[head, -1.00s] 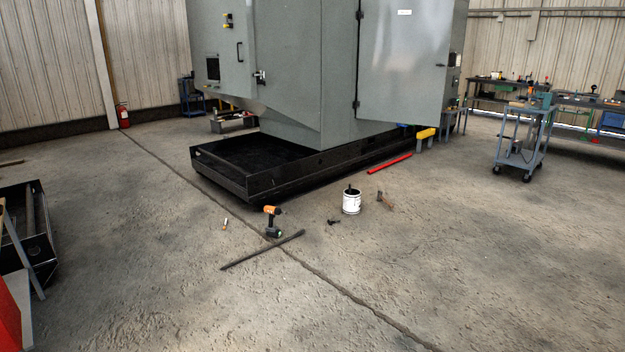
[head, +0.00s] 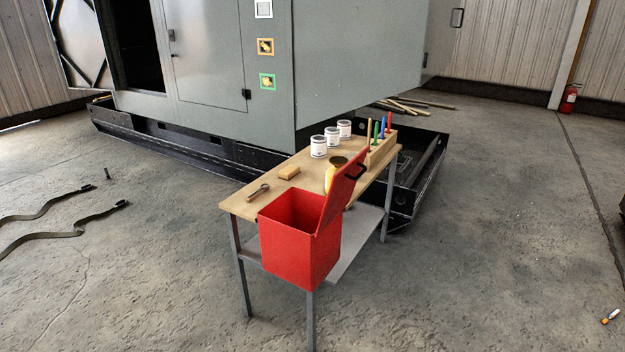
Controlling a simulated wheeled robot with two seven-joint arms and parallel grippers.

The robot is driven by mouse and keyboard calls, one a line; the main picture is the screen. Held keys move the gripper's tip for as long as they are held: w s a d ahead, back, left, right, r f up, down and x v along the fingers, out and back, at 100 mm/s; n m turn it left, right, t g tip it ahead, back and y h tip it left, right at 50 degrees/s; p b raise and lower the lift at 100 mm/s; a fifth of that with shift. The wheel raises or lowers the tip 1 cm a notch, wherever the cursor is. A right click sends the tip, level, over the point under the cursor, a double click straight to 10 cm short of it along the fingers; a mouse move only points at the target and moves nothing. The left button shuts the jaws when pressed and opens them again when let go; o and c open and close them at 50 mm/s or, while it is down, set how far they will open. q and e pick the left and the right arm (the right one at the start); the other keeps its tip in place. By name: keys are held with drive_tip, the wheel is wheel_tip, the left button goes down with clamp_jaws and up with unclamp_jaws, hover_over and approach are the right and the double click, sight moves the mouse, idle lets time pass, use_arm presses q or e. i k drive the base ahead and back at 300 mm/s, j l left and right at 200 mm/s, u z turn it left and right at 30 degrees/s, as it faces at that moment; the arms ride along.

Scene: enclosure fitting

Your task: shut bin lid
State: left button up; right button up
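The red bin (head: 298,248) hangs at or stands against the front side of a wooden-topped workbench, in the middle of the head view. Its red lid (head: 337,195) is open and stands up steeply on the bin's right side, leaning to the upper right. A dark handle (head: 355,170) is near the lid's top edge. The bin's mouth faces up and the part of its inside that shows looks empty. Neither of my grippers is in view.
The workbench (head: 238,202) carries several white cans (head: 318,147), a sponge-like block (head: 289,172), a metal tool (head: 258,192), a yellow container (head: 333,172) and a rack of coloured-handled tools (head: 381,148). A large grey enclosure (head: 330,60) stands behind. Straps (head: 60,210) lie on the floor left. Floor in front is clear.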

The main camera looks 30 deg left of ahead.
sight(342, 186)
drive_tip(key=i+j+u, duration=0.1)
drive_tip(key=i+u, duration=0.55)
drive_tip(key=i, duration=0.25)
drive_tip(key=i+l+u, duration=0.2)
drive_tip(key=i+u, duration=0.15)
drive_tip(key=i, duration=0.15)
